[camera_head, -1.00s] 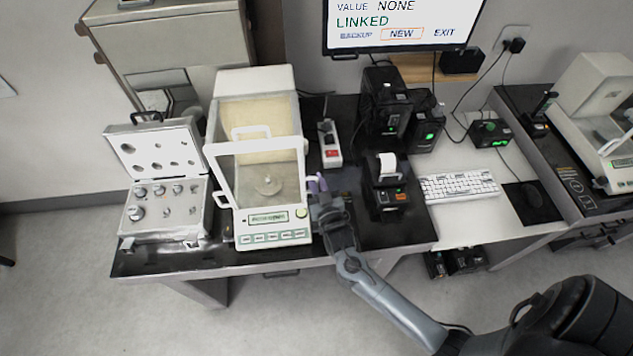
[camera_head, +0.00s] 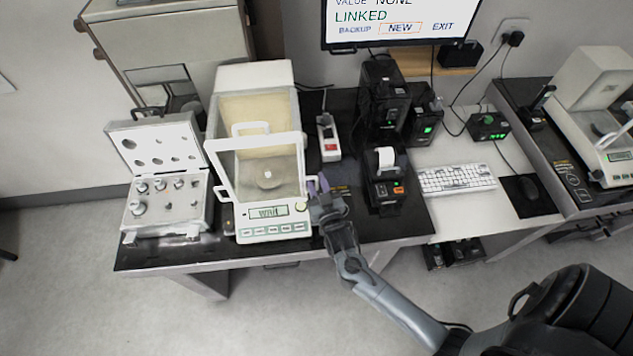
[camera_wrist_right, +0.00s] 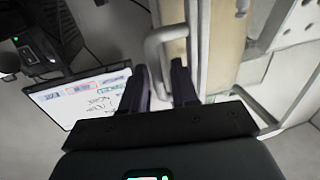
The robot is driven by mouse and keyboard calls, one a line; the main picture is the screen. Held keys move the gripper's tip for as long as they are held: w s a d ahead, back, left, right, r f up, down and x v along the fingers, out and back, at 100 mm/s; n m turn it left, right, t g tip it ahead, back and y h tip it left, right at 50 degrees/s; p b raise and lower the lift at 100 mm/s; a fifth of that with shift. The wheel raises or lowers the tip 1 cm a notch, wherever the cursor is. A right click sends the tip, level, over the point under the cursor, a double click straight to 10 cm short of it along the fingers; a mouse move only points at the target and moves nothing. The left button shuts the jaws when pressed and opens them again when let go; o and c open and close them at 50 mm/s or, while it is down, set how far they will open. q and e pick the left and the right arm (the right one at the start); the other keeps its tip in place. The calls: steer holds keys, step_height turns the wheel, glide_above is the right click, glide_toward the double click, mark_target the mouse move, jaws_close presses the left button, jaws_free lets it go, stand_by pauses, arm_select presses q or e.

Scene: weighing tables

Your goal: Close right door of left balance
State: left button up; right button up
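The left balance (camera_head: 272,232) is a white unit with a glass draft shield on the black-topped table. A small object sits on its pan (camera_head: 268,180). A white handle of the right door (camera_wrist_right: 156,48) shows in the right wrist view as a loop reaching between my fingers. My right gripper (camera_head: 318,186) is at the balance's right side, near the front. In the right wrist view my right gripper (camera_wrist_right: 160,84) has its dark fingers apart, on either side of the handle. How far the door stands open is hard to see. My left gripper is not in view.
An open weight case (camera_head: 165,205) stands left of the balance. A power strip (camera_head: 329,138) and a small printer (camera_head: 385,185) stand to the right, with a monitor (camera_head: 400,22) behind. A second balance (camera_head: 600,125) stands at the far right.

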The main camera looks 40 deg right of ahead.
steer(key=v, duration=1.1)
steer(key=shift+f, duration=0.1)
